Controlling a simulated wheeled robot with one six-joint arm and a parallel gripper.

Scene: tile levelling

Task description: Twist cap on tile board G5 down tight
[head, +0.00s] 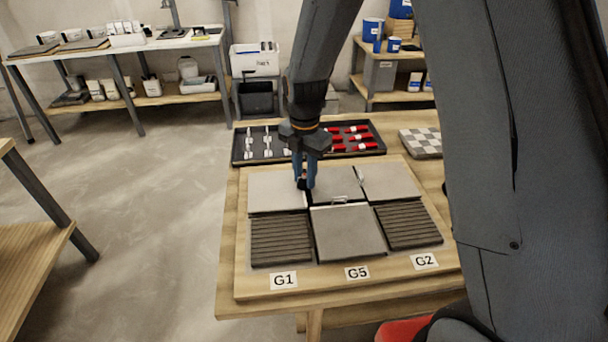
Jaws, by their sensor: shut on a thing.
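The tile board (265,287) lies on the wooden table, with labels G1, G5 (357,273) and G2 along its front edge. A grey tile (348,235) lies in the front middle place behind the G5 label. My gripper (304,184) points down with its blue fingers at the seam between the back left tile (272,190) and the back middle tile. It is shut on a small dark thing, taken as the cap (302,184), mostly hidden by the fingers. Pale clips stand at the seam behind the front tile (340,200) and at the back right seam (360,175).
Ribbed dark beds (281,241) show at front left and front right (409,226). A black tray (243,159) behind the board holds white clips and several red pieces (358,129). A checkered tile sample (421,142) lies at right. My arm covers the right side.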

